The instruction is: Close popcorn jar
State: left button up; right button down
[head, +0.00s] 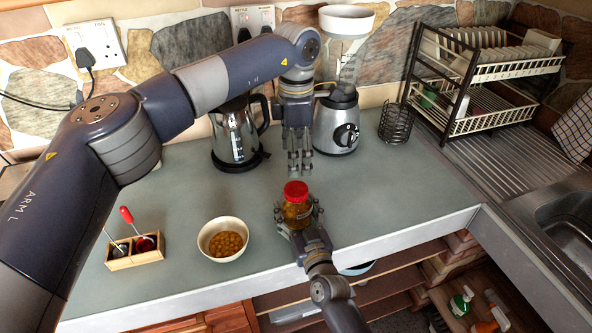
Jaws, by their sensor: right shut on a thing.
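The popcorn jar (297,212) is a small glass jar with amber contents. It stands upright near the counter's front edge. A red lid (296,190) sits on top of its mouth; I cannot tell whether it is screwed tight. My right gripper (298,214) reaches in from the front and is shut around the jar's body, one finger on each side. My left gripper (300,168) points down above and behind the jar, apart from the lid. Its fingers look close together, and their opening is unclear from this angle.
A bowl of yellowish kernels (223,239) and a wooden box with small pots (135,252) stand left of the jar. A kettle (236,135), a blender (337,124) and a wire holder (395,123) stand behind. A dish rack (490,75) is at right. Counter right of the jar is clear.

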jog(key=shift+f, duration=0.1)
pick_arm(q)
notch_tip(320, 180, up, 2)
jog(key=shift+r, duration=0.15)
pick_arm(e)
jog(key=shift+c, duration=1.2)
grip_release()
jog(key=v, duration=1.2)
